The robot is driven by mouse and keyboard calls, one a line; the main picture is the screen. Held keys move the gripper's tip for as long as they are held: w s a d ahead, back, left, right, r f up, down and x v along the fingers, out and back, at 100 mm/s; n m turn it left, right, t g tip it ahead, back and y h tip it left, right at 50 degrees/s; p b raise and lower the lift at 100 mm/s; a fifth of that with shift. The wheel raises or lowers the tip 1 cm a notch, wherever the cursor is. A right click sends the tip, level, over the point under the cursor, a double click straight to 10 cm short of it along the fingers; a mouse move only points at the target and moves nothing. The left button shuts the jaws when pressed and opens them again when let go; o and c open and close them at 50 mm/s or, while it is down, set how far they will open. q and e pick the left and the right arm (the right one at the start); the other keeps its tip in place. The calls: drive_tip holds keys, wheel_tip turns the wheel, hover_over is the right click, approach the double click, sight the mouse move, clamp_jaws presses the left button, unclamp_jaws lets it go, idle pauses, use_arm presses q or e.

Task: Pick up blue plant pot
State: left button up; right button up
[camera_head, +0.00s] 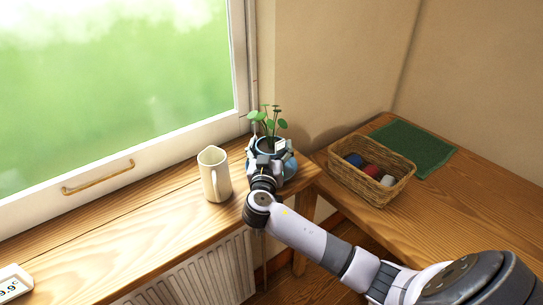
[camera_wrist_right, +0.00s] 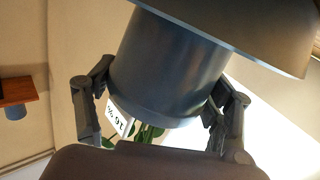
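The blue plant pot (camera_head: 290,165) stands at the right end of the wooden sill, with green leaves (camera_head: 268,121) above it. My right gripper (camera_head: 271,160) is at the pot and hides much of its front. In the right wrist view, the pot's smooth grey-blue side (camera_wrist_right: 170,60) fills the space between the two fingers, with leaves (camera_wrist_right: 150,133) below. The fingertips lie close against both sides of the pot. I cannot tell whether they press on it. My left gripper is not in view.
A cream mug (camera_head: 213,174) stands on the sill, left of the pot. A wicker basket (camera_head: 379,192) with several balls and a green mat (camera_head: 417,146) are on the desk at right. The window (camera_head: 110,90) is behind the sill.

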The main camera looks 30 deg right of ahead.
drive_tip(key=c, duration=1.1)
drive_tip(key=shift+o, duration=0.2)
drive_tip(key=shift+r, duration=0.1)
